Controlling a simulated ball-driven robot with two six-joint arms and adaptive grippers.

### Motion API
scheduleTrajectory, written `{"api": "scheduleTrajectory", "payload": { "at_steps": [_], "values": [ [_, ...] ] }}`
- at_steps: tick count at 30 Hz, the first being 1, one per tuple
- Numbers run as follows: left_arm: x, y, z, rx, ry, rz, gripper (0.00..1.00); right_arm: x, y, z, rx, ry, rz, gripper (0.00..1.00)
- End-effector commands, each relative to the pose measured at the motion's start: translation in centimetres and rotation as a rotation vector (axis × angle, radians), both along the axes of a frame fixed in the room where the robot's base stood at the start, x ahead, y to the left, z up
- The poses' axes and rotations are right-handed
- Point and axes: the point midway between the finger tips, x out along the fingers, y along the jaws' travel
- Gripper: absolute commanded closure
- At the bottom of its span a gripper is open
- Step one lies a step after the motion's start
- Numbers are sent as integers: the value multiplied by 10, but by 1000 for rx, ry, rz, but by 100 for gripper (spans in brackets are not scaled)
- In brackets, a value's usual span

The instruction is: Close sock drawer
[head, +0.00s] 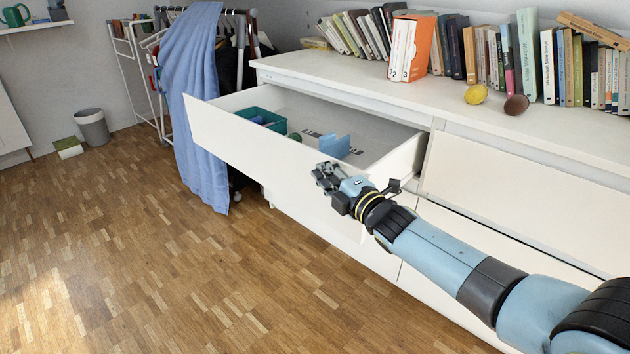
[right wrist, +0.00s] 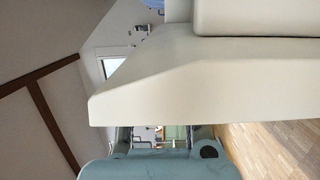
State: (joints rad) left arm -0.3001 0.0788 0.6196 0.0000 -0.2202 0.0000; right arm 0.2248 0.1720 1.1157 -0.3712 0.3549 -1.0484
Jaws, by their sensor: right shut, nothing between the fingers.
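The sock drawer (head: 245,140) is the white top-left drawer of the dresser and stands pulled out in the head view. In it are a teal basket (head: 281,126) with a blue item, a small dark green thing and a blue upright piece (head: 336,147). My right gripper (head: 322,175) is shut and empty, at the right part of the drawer front. I cannot tell whether it touches the front. In the right wrist view a pale panel (right wrist: 190,80) fills much of the picture, and the fingers do not show clearly. My left gripper is not in view.
Books, a yellow object (head: 476,94) and a brown object (head: 516,105) stand on the white dresser (head: 400,97). A blue cloth (head: 195,90) hangs on a rack beside the drawer's left end. The wooden floor (head: 150,260) in front is clear. A grey bin (head: 92,130) stands farther back.

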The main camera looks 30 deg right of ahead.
Motion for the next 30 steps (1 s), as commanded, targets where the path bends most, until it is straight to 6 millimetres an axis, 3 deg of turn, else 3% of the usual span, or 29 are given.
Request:
{"api": "scheduleTrajectory", "payload": {
  "at_steps": [6, 9, 16, 26, 30],
  "values": [
    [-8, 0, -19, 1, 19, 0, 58, 20, -56, -4, -8, 1, -3, 100],
    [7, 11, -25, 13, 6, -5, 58, 29, -82, -5, -7, 1, -3, 100],
    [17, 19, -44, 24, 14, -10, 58, 50, -140, -7, -5, 3, -4, 100],
    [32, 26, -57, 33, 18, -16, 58, 66, -183, -3, -2, 2, -1, 100],
    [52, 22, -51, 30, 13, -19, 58, 70, -193, -2, -1, 1, -2, 100]
  ]
}}
